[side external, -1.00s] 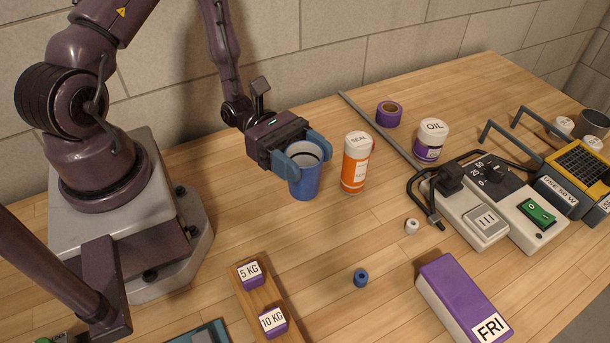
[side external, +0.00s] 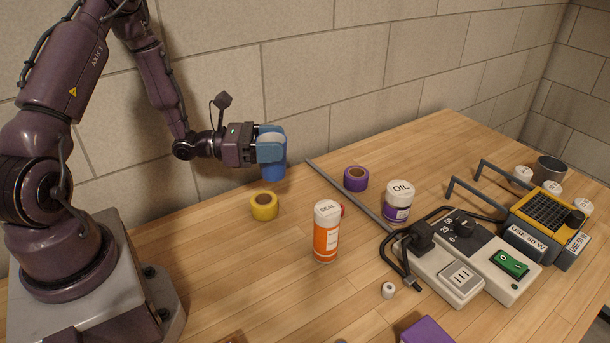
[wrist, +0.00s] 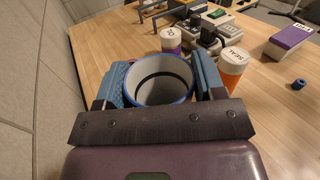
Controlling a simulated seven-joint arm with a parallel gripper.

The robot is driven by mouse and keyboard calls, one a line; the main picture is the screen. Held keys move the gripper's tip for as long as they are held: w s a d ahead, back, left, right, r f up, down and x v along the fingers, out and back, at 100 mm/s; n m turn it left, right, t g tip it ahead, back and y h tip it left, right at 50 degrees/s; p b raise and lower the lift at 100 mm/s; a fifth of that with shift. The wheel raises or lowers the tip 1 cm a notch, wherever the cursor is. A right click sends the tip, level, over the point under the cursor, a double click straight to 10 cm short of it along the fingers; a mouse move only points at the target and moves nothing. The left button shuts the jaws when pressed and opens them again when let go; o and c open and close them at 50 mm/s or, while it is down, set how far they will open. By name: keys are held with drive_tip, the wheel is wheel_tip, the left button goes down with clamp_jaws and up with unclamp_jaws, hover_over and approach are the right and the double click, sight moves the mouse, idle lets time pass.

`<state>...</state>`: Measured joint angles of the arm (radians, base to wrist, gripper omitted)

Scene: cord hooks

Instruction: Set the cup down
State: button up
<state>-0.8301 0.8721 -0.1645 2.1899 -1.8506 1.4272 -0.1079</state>
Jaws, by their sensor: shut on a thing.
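The blue cup (side external: 273,171) is held between the blue fingers of my gripper (side external: 271,145), near the back wall in the side view. The cup is upright and its base appears to be above the table, though the gap is hard to judge. In the wrist view the cup (wrist: 158,86) shows its pale, empty inside and blue rim. The fingers of my gripper (wrist: 158,80) press on it from both sides.
A yellow tape roll (side external: 264,206) lies just in front of the cup. The orange SEAL bottle (side external: 326,235), purple tape roll (side external: 356,179), OIL jar (side external: 397,203) and grey rod (side external: 345,196) are to the right.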

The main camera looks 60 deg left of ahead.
drive_tip(key=shift+w+a+f, duration=0.35)
drive_tip(key=shift+w+f, duration=1.2)
drive_tip(key=shift+f, duration=0.3)
drive_tip(key=shift+w+a+f, duration=0.4)
drive_tip(key=shift+w+f, duration=1.15)
drive_tip(key=shift+f, duration=0.25)
drive_tip(key=shift+w+a+f, duration=0.35)
drive_tip(key=shift+w+f, duration=1.2)
drive_tip(key=shift+f, duration=0.3)
drive_tip(key=shift+f, duration=0.1)
drive_tip(key=o, duration=0.9)
